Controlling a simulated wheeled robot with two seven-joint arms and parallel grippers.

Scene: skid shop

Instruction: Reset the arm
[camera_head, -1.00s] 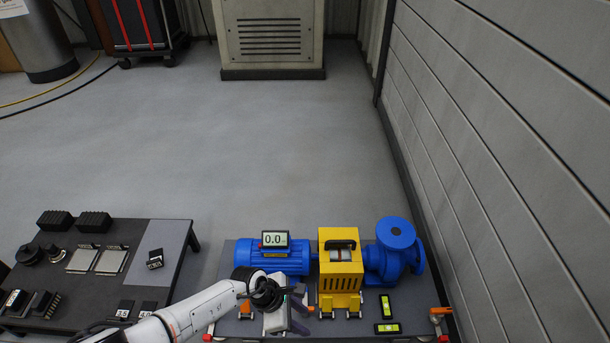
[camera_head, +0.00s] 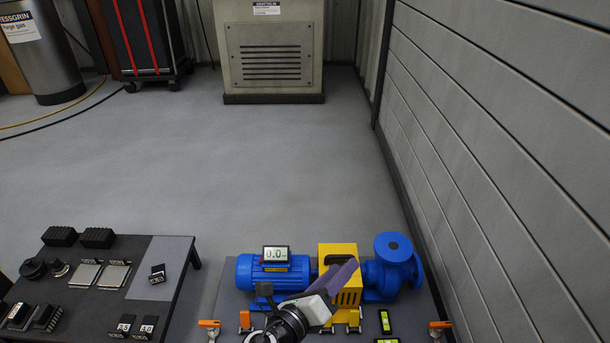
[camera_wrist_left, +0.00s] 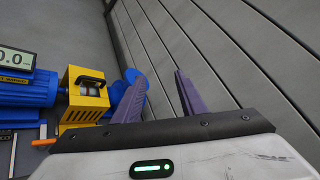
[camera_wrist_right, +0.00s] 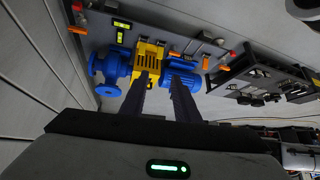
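My left gripper (camera_head: 338,279) is in front of the yellow coupling guard (camera_head: 349,292) in the head view, fingers pointing up and right. In the left wrist view its purple fingers (camera_wrist_left: 164,96) stand apart with nothing between them. My right gripper shows only in the right wrist view, where its two dark fingers (camera_wrist_right: 160,100) are apart and empty. They point toward the blue motor (camera_wrist_right: 182,82) and the blue pump (camera_wrist_right: 112,68) from a distance. Part of the guard is hidden behind my left gripper in the head view.
A dark table (camera_head: 150,302) with blocks and plates stands at the left. A grey display (camera_head: 275,254) reading 0.0 sits on the motor. A panelled wall (camera_head: 480,150) runs close along the right. The floor (camera_head: 200,150) behind the skid is clear up to a cabinet (camera_head: 273,55).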

